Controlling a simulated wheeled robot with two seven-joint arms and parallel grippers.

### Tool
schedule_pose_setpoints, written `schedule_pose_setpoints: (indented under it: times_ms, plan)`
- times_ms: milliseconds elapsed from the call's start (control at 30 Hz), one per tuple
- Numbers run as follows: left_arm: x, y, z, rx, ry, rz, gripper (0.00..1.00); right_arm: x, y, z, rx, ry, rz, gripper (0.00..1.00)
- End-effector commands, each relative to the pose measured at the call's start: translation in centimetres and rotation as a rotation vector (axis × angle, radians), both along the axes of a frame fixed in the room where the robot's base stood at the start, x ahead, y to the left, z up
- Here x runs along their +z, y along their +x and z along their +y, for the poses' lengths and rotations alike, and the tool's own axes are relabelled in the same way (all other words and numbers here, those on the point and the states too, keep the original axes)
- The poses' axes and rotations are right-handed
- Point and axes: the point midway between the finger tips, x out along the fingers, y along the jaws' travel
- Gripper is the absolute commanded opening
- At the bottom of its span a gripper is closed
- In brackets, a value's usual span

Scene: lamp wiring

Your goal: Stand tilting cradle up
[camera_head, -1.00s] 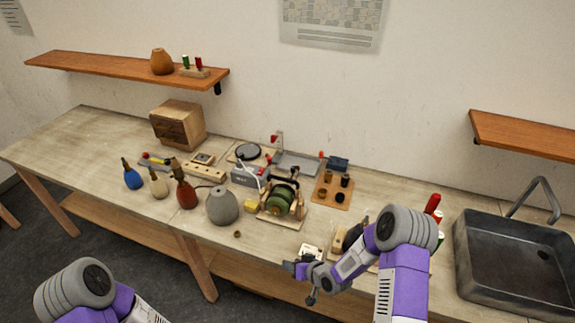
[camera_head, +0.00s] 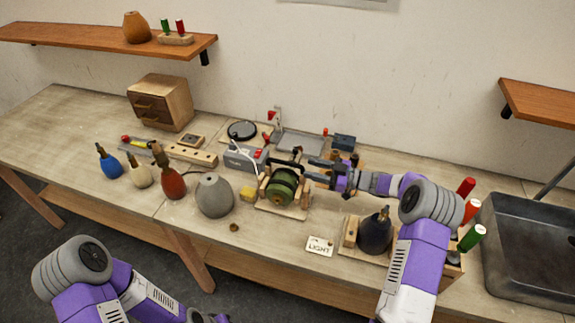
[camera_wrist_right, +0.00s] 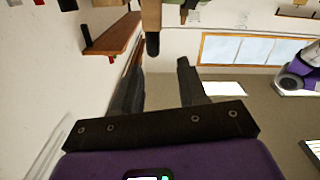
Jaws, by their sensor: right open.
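The tilting cradle (camera_head: 283,208) appears to be the wooden frame on the bench with side posts and a dark handle-like bar; a rounded green body (camera_head: 284,186) rests in it, seemingly on its side. My right gripper (camera_head: 313,171) is open just right of the cradle's upper part. In the right wrist view my two fingers (camera_wrist_right: 160,68) stand apart, and a wooden piece with a dark end (camera_wrist_right: 152,30) shows beyond the gap; nothing is held. Whether a finger touches the cradle cannot be told. My left arm shows at lower left; its gripper is out of view.
A grey box (camera_head: 244,157) is behind. A dark lamp body (camera_head: 375,232) on a wooden stand and a LIGHT card (camera_head: 320,246) are at front right. The sink (camera_head: 530,245) is far right.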

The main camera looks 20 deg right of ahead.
Motion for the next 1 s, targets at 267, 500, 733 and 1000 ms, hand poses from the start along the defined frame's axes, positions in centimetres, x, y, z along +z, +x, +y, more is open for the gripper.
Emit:
schedule_pose_setpoints:
  times_ms: [267,500,733,1000]
  plan:
    - [-0.9,0.1,0.0,0.001,0.000,-0.002,0.43,-0.9,0.7,1.2,0.004,-0.001,-0.002,0.42]
    - [-0.5,0.1,0.0,0.000,0.000,-0.001,0.43,-0.9,2.9,4.4,0.003,0.000,-0.001,0.42]
    - [-0.4,0.1,0.0,0.001,0.000,-0.002,0.43,-0.9,4.1,6.2,0.002,0.000,-0.001,0.42]
    - [-0.4,0.1,0.0,0.001,0.000,-0.002,0.43,-0.9,4.3,6.3,0.000,-0.001,-0.001,0.42]
